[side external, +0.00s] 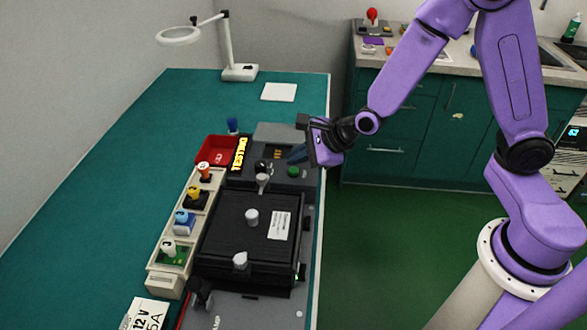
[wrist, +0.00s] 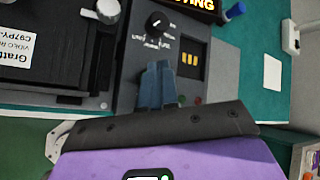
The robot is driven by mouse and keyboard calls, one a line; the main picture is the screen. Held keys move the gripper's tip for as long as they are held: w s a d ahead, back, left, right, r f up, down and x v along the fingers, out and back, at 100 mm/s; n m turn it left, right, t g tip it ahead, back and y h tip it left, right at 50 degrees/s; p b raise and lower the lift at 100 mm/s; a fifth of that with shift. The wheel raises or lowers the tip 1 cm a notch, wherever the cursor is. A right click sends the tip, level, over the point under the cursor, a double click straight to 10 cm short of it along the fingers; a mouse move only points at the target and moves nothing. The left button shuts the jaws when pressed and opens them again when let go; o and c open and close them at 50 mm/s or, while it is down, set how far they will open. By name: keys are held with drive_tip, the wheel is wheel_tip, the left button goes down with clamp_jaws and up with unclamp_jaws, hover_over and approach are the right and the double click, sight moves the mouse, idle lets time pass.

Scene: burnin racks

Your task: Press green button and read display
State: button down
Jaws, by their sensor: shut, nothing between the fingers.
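The green button (side external: 293,171) sits on the dark panel of the test unit, near its right edge in the side view. The display (side external: 239,154) stands upright at the panel's left and reads "TESTING" in yellow letters. It also shows cut off at the top of the wrist view (wrist: 197,4). My gripper (side external: 293,157) is shut and empty, its blue fingers just above and beyond the button in the side view; contact cannot be told.
A black rotary knob (wrist: 157,25) is close to the fingers. A black lidded box (side external: 230,227) with pale knobs fills the front of the unit. A red tray (side external: 216,149) and a row of coloured parts (side external: 184,222) stand left. The teal bench is clear farther left.

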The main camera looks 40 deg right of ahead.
sight(297, 171)
drive_tip(key=shift+r, duration=2.5)
drive_tip(key=s+r+n+g, duration=0.2)
drive_tip(key=s+n+g, duration=0.3)
drive_tip(key=s+n, duration=1.15)
drive_tip(key=s+d+r+n+g+h, duration=0.1)
drive_tip(key=s+d+n+g+h, duration=0.2)
drive_tip(key=s+d+n, duration=0.7)
drive_tip(key=s+n, duration=0.2)
drive_tip(key=n, duration=0.5)
drive_tip(key=shift+d+r+n+h, duration=0.15)
drive_tip(key=shift+d+n+h, duration=0.05)
drive_tip(key=shift+n+h, duration=0.2)
idle(1.7)
